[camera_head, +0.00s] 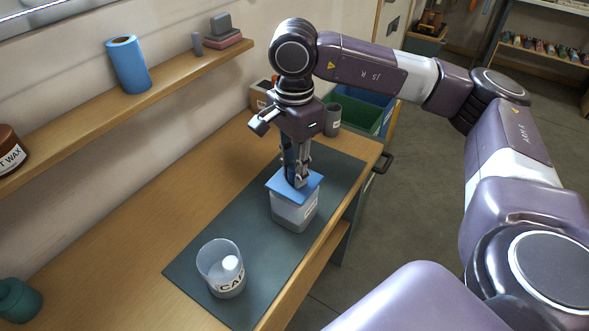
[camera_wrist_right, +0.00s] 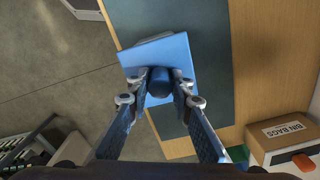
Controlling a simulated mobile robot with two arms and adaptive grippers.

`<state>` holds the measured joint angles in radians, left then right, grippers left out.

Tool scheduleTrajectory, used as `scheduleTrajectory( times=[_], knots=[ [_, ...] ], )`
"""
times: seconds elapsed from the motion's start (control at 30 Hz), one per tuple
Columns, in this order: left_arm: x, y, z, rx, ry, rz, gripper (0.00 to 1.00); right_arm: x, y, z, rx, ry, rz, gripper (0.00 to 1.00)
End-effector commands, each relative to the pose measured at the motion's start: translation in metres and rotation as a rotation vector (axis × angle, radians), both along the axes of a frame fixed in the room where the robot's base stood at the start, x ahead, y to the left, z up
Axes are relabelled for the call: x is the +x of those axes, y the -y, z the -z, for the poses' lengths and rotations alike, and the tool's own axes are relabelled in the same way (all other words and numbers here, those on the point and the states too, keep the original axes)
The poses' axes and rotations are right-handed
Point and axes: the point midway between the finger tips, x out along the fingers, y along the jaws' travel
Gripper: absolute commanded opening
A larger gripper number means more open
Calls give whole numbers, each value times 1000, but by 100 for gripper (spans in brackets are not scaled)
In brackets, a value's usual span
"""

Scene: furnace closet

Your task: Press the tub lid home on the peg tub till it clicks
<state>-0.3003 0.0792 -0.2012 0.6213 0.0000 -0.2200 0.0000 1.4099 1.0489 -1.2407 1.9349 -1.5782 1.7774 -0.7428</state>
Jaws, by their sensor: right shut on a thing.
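The tub lid (camera_head: 311,184) is a blue square plate with a round blue knob (camera_wrist_right: 184,75). It lies over the mouth of the peg tub (camera_head: 294,213), a pale translucent square tub standing on the dark mat. In the right wrist view the lid (camera_wrist_right: 155,57) covers most of the tub, whose grey edge (camera_wrist_right: 150,38) shows beyond it. I cannot tell whether the lid sits flush or is seated all round. My right gripper (camera_head: 298,181) points down and is shut on the lid's knob; it also shows in the right wrist view (camera_wrist_right: 170,84). My left gripper is out of view.
A clear cup (camera_head: 221,268) with a white thing inside stands on the dark mat (camera_head: 190,271), nearer me. A green pot (camera_head: 18,300) is at the lower left. A grey cup (camera_head: 332,120), green bin (camera_head: 357,113) and bin bags box (camera_wrist_right: 284,134) stand beyond the tub.

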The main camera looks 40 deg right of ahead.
Motion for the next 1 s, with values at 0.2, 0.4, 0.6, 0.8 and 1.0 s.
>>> scheduleTrajectory(
  times=[0.2, 0.4, 0.6, 0.8, 1.0],
  knots=[
    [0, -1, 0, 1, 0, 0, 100, 0, 0, 0, 0, 0, 0, 0],
    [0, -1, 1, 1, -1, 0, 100, 0, 0, 0, 1, 1, 0, 0],
    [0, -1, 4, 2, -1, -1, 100, 0, 0, 0, 0, 0, 0, 0],
    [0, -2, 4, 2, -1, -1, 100, 0, 0, 0, 0, 0, 0, 0],
    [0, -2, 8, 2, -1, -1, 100, 0, 0, 1, 0, 0, -13, 0]
  ],
)
